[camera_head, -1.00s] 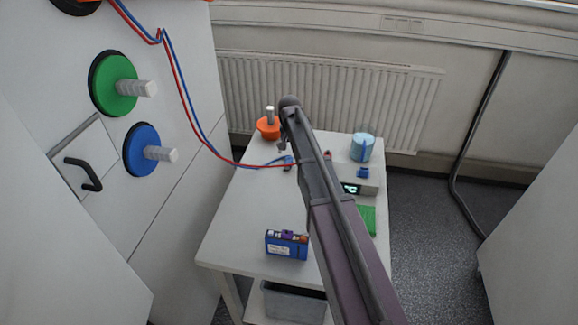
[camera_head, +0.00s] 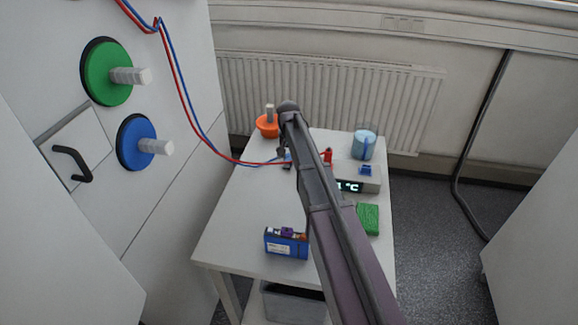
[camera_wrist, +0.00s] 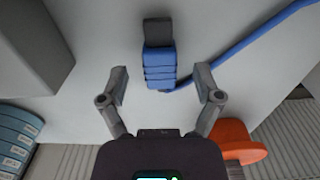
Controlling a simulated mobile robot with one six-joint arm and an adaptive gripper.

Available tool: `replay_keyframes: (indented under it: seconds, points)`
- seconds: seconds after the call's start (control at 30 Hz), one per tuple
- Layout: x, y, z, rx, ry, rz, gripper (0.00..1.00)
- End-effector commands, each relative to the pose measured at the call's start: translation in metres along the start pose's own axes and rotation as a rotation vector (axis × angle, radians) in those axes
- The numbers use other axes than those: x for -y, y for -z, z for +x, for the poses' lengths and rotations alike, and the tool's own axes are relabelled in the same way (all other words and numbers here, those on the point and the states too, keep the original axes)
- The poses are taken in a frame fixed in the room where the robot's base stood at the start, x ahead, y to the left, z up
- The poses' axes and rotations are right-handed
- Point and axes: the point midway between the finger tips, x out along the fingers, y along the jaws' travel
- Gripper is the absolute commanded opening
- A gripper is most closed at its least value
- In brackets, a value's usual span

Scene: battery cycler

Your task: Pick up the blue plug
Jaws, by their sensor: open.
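The blue plug (camera_wrist: 159,66) lies on the white table in the wrist view, with ribs on its body and a dark grey end. A blue cable runs from it to the upper right. My gripper (camera_wrist: 161,78) is open, with one finger on each side of the plug's lower end and a gap on both sides. In the head view the plug (camera_head: 288,155) is mostly hidden behind my arm, and my gripper (camera_head: 283,153) shows only in part beside it.
On the table (camera_head: 235,225) stand an orange bowl-shaped thing (camera_head: 266,128), a red plug (camera_head: 328,156), a display box (camera_head: 368,184), a light-blue cup (camera_head: 364,147), a green block (camera_head: 368,218) and a blue battery (camera_head: 287,243). Red and blue cables hang from the left cabinet.

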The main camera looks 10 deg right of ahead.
Motion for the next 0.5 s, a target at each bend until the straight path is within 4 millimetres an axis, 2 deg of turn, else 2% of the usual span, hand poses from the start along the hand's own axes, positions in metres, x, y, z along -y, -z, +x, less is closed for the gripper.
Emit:
replay_keyframes:
  seconds: [0.03,0.17,0.5]
  points:
    - [-0.0001,0.0,0.007,0.0,0.0,0.0,0.83]
    - [-0.0001,0.0,0.0123,0.0,0.0,0.0,0.83]
    - [0.0,-0.0001,0.0133,0.0,0.0,0.0,0.83]
